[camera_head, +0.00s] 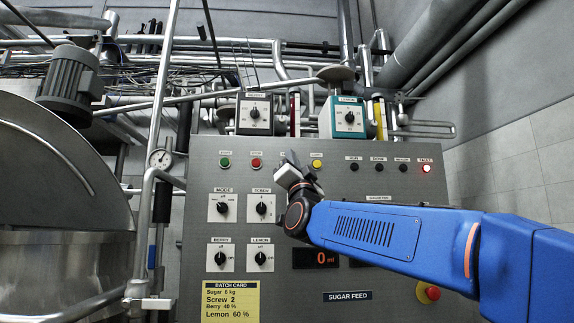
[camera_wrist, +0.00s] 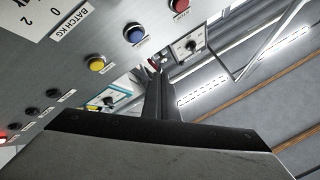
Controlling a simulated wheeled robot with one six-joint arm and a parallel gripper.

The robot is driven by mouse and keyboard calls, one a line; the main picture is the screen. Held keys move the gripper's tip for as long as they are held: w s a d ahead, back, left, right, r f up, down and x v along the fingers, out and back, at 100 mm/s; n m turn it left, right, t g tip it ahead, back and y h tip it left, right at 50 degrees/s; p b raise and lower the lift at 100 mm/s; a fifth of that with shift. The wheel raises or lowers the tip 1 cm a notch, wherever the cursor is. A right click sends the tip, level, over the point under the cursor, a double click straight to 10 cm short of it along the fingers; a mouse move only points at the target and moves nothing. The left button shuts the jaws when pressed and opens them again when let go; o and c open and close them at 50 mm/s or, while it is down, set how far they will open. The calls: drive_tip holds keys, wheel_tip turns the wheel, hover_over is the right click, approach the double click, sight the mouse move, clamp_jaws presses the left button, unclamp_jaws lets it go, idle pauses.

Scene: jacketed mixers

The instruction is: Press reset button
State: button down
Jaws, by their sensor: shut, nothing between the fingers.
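The grey control panel (camera_head: 200,283) stands ahead of me. Its top row shows a green button (camera_head: 225,163), a red button (camera_head: 257,163) and a yellow button (camera_head: 317,163) in the head view. A blue button (camera_wrist: 135,33) shows between the red and yellow ones in the wrist view; in the head view my gripper hides it. No reset label is readable, so I cannot tell for sure which button is reset. My gripper (camera_head: 292,158) is shut and empty, at the height of the button row; its fingers (camera_wrist: 157,78) show beside the blue button. No contact is visible.
A lit red fault lamp (camera_head: 427,168) is at the row's right. Selector knobs (camera_head: 223,208) and an emergency stop (camera_head: 427,292) are on the panel. Two dial boxes (camera_head: 254,113) stand above it. A steel vessel (camera_head: 62,262) and pipes are at left.

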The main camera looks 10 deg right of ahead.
drive_tip(key=w, duration=0.7)
drive_tip(key=shift+w, duration=0.15)
idle(2.1)
drive_tip(key=shift+w, duration=0.25)
drive_tip(key=shift+w, duration=0.4)
idle(0.7)
drive_tip(key=shift+s, duration=0.85)
drive_tip(key=shift+s, duration=0.1)
drive_tip(key=s, duration=0.4)
drive_tip(key=shift+s, duration=0.4)
